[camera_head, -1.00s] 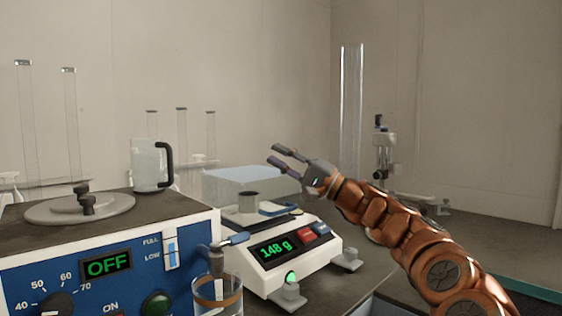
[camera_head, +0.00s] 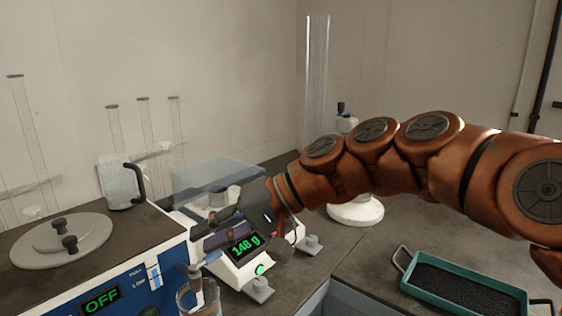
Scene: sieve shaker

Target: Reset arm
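My orange arm reaches in from the right edge, and its wrist bends down at the front right of the white balance (camera_head: 232,262). My gripper (camera_head: 272,222) is at the end of it, dark and small against the balance. Its fingers are not clearly seen, so I cannot tell whether they are open or shut, and no held object can be made out. The balance reads 148 g in green and carries a small grey cup (camera_head: 218,197) under a clear cover (camera_head: 207,175). My wrist hides part of the balance's right side.
A blue-fronted device (camera_head: 130,280) showing OFF stands at left, with a jug (camera_head: 122,182) on top. A glass beaker (camera_head: 198,300) stands in front. A teal tray of dark grains (camera_head: 405,285) lies at lower right. Tall glass tubes stand behind; the right counter has free room.

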